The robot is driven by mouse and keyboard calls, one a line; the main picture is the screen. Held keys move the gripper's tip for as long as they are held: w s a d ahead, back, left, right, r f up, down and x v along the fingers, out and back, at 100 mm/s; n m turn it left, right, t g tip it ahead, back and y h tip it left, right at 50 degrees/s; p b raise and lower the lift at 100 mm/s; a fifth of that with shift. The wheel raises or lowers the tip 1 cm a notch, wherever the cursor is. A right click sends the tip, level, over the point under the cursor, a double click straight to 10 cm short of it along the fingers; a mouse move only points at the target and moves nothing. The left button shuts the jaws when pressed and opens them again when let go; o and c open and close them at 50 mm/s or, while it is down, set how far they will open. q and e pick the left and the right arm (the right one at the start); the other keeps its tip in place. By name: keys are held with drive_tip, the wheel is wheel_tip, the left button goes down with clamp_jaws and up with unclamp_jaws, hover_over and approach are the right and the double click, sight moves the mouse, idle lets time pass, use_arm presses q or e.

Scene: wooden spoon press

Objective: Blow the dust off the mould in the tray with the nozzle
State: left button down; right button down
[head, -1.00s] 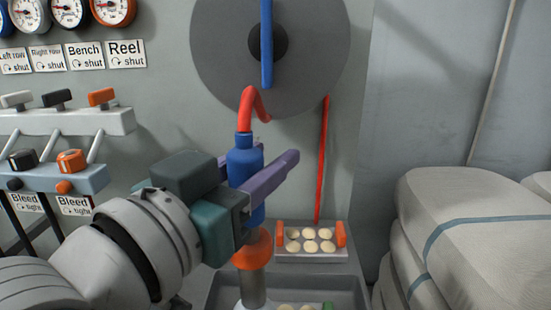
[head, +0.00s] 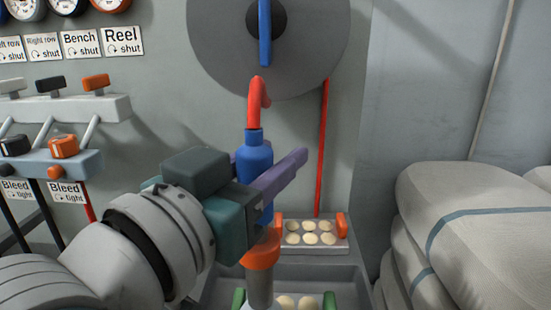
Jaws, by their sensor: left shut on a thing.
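The nozzle has a blue body (head: 254,160), an orange collar (head: 262,250) and a grey tip (head: 260,288) pointing down; a red hose (head: 257,100) joins its top. My left gripper (head: 268,178), with purple fingers, is shut on the blue body and holds it upright. A mould (head: 284,303) with green ends and pale round pieces lies in the grey tray (head: 352,276) at the bottom edge, partly cut off. The tip is in front of this mould and hides part of it; I cannot tell the gap between them. My right gripper is not in view.
A second mould (head: 301,239) with orange ends and pale rounds sits behind the tray. A grey hose reel (head: 215,50) is on the wall. Levers and valves (head: 60,155) stand at left, stacked pale sacks (head: 480,215) at right.

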use_arm(q)
drive_tip(key=d, duration=0.7)
drive_tip(key=shift+b, duration=0.45)
idle(0.8)
drive_tip(key=shift+r, duration=0.1)
drive_tip(key=shift+a, duration=0.1)
drive_tip(key=w+a+r+p, duration=0.2)
drive_tip(key=w+a+r, duration=0.2)
drive_tip(key=a, duration=0.4)
drive_tip(key=shift+f+b, duration=2.15)
drive_tip(key=shift+b, duration=0.4)
drive_tip(key=d, duration=0.8)
drive_tip(key=shift+r+b, duration=0.15)
drive_tip(key=shift+b, duration=0.15)
drive_tip(key=shift+d, duration=0.1)
